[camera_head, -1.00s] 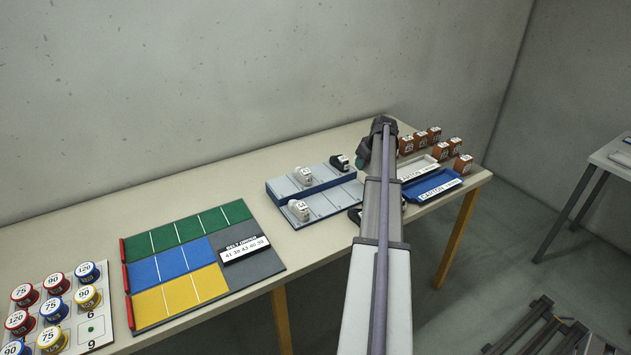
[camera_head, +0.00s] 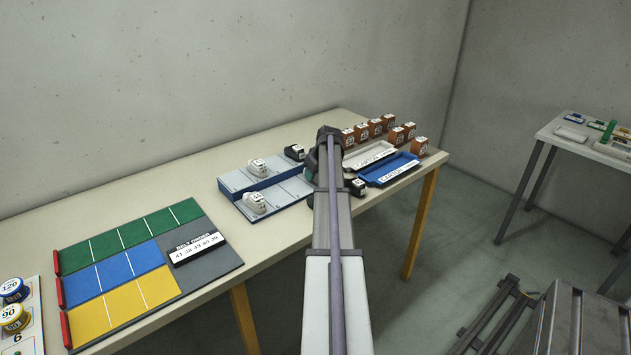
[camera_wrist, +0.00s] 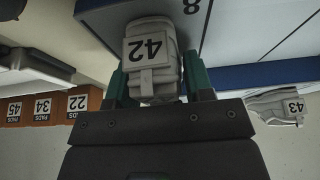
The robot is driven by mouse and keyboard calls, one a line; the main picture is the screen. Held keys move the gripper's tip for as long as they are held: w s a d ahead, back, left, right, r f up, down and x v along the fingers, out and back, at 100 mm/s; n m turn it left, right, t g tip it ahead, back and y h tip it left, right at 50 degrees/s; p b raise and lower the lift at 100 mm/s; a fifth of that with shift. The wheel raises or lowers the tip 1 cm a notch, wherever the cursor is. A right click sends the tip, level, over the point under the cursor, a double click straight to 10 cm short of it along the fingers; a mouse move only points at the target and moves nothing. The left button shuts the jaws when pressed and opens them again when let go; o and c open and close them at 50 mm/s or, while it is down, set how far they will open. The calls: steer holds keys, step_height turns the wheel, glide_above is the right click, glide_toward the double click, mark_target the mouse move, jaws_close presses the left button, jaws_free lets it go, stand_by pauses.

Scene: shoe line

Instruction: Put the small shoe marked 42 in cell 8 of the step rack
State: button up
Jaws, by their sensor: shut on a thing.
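The small white shoe marked 42 (camera_wrist: 156,30) is between the green-tipped fingers of my gripper (camera_wrist: 158,88) in the wrist view. Its label appears upside down. The step rack (camera_wrist: 248,25) is beyond it, and the number 8 shows at the top, just right of the shoe. I cannot tell whether the shoe touches the rack. In the head view the rack (camera_head: 238,181) is blue and grey, with my arm at its right end.
White shoes (camera_head: 258,168) (camera_head: 255,203) and a black shoe (camera_head: 294,152) stand on the rack. Another dark shoe (camera_head: 357,187) is right of my arm. White (camera_head: 369,156) and blue (camera_head: 391,171) trays and several brown PADS boxes (camera_head: 420,146) lie right. A shoe marked 43 (camera_wrist: 278,107) is near the rack.

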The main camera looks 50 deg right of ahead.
steer(key=shift+r, duration=0.15)
steer(key=shift+f, duration=0.2)
steer(key=o, duration=0.9)
steer(key=p+v, duration=1.1)
steer(key=v, duration=0.1)
steer(key=shift+r, duration=0.2)
steer(key=shift+w+a, duration=0.15)
steer(key=shift+a, duration=0.15)
steer(key=w+a+f+n+g+y, duration=0.1)
steer(key=w+a, duration=0.1)
steer(key=a, duration=1.9)
steer(key=w+a+n+g+y, duration=0.1)
steer(key=w+a+g, duration=0.1)
steer(key=a, duration=1.9)
steer(key=shift+n+g+h, duration=0.4)
steer(key=shift+g, duration=0.3)
steer(key=s+a, duration=0.3)
steer(key=a, duration=0.3)
steer(key=s+a, duration=0.4)
steer(key=a, duration=0.3)
steer(key=s+a, duration=0.3)
steer(key=a, duration=0.4)
steer(key=shift+s+a+f, duration=0.15)
steer(key=shift+s, duration=0.05)
